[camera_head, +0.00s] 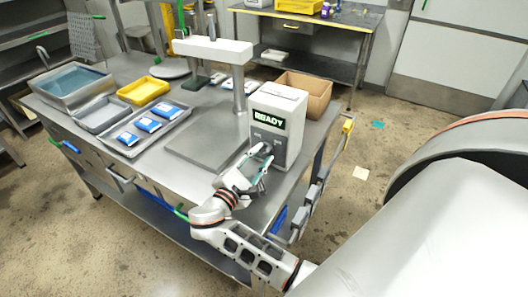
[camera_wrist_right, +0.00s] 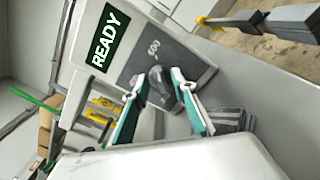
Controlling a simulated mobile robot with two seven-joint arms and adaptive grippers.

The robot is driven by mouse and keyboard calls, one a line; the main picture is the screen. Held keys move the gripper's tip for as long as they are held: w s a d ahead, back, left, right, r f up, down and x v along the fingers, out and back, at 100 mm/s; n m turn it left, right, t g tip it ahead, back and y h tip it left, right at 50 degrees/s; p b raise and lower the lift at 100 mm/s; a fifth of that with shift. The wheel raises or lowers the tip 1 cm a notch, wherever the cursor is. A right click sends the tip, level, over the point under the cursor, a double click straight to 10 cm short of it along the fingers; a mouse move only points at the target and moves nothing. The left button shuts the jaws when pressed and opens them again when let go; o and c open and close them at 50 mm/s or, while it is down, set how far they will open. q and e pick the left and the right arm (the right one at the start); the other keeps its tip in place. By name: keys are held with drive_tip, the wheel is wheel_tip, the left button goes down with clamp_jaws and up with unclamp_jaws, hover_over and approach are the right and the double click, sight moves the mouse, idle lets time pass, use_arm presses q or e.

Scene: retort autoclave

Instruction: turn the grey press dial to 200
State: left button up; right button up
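The press control box (camera_head: 290,103) is a pale unit with a green READY display (camera_head: 268,121), standing at the right end of the steel table. In the right wrist view, the grey dial (camera_wrist_right: 159,88) sits on a dark panel (camera_wrist_right: 185,66) below the READY display (camera_wrist_right: 108,38). My right gripper (camera_head: 262,155) is in front of the box. In its wrist view, the teal-padded fingers (camera_wrist_right: 159,79) are apart, one on each side of the dial; contact cannot be told. My left gripper is out of view.
The press has a white crossbar (camera_head: 212,49) on a column over a flat plate (camera_head: 200,150). A cardboard box (camera_head: 310,92) stands behind the control box. A tray with blue packets (camera_head: 149,124), a yellow tray (camera_head: 143,90) and a grey basin (camera_head: 72,84) are at left.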

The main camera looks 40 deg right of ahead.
drive_tip(key=shift+d, duration=0.15)
clamp_jaws()
drive_tip(key=shift+n, duration=0.4)
drive_tip(key=n, duration=0.5)
drive_tip(key=shift+w+r+n, duration=0.1)
drive_tip(key=shift+w+n, duration=0.05)
drive_tip(key=shift+n, duration=0.25)
idle(0.4)
unclamp_jaws()
